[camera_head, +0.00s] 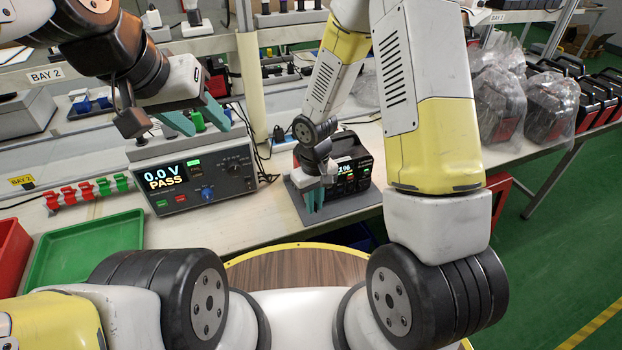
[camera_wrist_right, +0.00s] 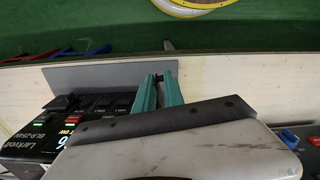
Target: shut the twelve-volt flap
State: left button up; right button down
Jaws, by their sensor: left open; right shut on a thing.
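The black power station (camera_head: 345,150) stands on a grey base plate (camera_head: 350,209) on the bench, its lit display partly covered by my right arm. In the right wrist view its front panel (camera_wrist_right: 43,140) shows at the left, with a row of small dark labelled covers (camera_wrist_right: 103,103). I cannot tell which is the twelve-volt flap or how it stands. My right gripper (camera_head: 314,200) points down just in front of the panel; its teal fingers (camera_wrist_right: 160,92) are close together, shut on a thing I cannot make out. My left gripper (camera_head: 198,118) is open and empty above the tester.
A grey tester (camera_head: 222,183) reading 0.0 V PASS stands left of the station. A green tray (camera_head: 85,250), a red bin (camera_head: 12,255) and red and green clips (camera_head: 90,190) lie further left. Bagged units (camera_head: 497,100) stand at the right. Bare bench lies between tester and base plate.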

jog(key=shift+w+a, duration=0.1)
jog(key=shift+a, duration=0.05)
jog(key=c, duration=1.5)
grip_release()
jog(key=shift+r, duration=3.95)
